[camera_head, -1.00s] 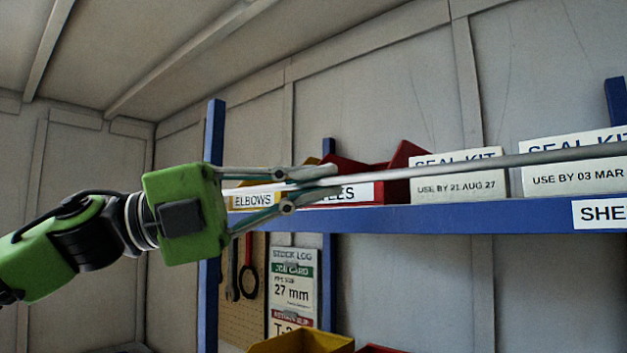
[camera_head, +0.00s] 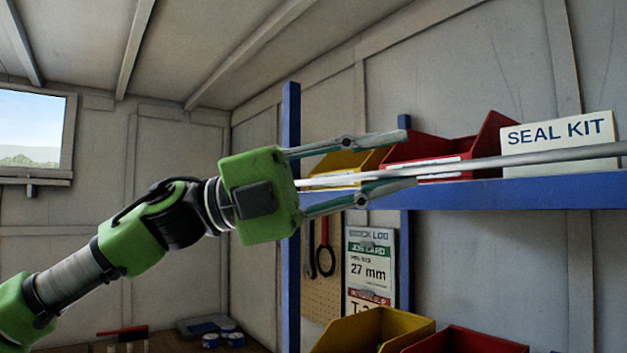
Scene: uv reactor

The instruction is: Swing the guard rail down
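The guard rail (camera_head: 540,156) is a thin grey metal bar. It runs across the front of the blue shelf, from the right edge of the head view to the left end of the shelf. It passes in front of the bins and the seal kit box. My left gripper (camera_head: 408,161) is open, with one finger above the rail's left part and one below it. The rail lies between the fingers in the picture; I see a gap above it, and whether the lower finger touches it I cannot tell. My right gripper is not in view.
The blue shelf (camera_head: 520,192) holds a yellow bin (camera_head: 345,162), red bins (camera_head: 440,150) and a white seal kit box (camera_head: 560,138). A blue post (camera_head: 291,120) stands at its left end. Below are a job card (camera_head: 369,265), hanging tools and more bins (camera_head: 375,325). A window is at far left.

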